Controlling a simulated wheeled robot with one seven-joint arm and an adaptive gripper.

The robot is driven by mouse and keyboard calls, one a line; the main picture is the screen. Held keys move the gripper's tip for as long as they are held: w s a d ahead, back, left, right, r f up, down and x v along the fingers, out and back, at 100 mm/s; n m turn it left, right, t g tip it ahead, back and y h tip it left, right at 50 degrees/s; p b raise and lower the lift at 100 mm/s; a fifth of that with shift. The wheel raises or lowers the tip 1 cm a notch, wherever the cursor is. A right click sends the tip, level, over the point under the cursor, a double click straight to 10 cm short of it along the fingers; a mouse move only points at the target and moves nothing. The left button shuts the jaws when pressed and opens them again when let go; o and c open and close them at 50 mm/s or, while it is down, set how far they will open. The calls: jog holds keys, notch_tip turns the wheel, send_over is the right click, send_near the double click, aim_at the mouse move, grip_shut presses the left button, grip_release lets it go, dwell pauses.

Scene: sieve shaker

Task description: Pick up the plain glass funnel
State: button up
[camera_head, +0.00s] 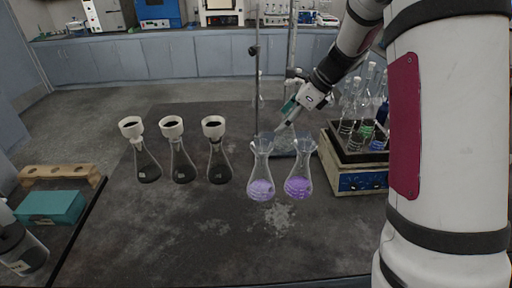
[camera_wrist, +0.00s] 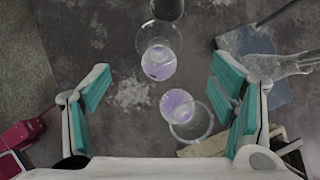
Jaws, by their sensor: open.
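Two flasks with purple liquid stand side by side in the head view, the left one (camera_head: 261,187) and the right one (camera_head: 298,185). A clear glass funnel sits in the mouth of each, the left funnel (camera_head: 262,142) and the right funnel (camera_head: 303,144). In the wrist view, from above, the funnels show as round clear rims, one (camera_wrist: 158,36) higher and one (camera_wrist: 194,122) lower. My gripper (camera_head: 287,116) is above and behind the flasks, tilted down. It is open and empty, its teal pads (camera_wrist: 161,88) apart on either side of the flasks in the wrist view.
Three dark flasks with white funnels (camera_head: 172,126) stand to the left. A box of glassware (camera_head: 362,181) is at right.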

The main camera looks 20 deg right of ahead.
send_near(262, 147)
jog(key=a+f, duration=0.1)
jog(key=a, duration=0.2)
jog(key=shift+s+f, duration=0.15)
jog(key=shift+f, duration=0.25)
jog(key=shift+p+x, duration=0.85)
jog(key=shift+x, duration=1.9)
jog(key=shift+s+d+f, duration=0.15)
jog(key=shift+s, duration=0.05)
jog(key=shift+c, duration=0.4)
jog(key=c, duration=1.1)
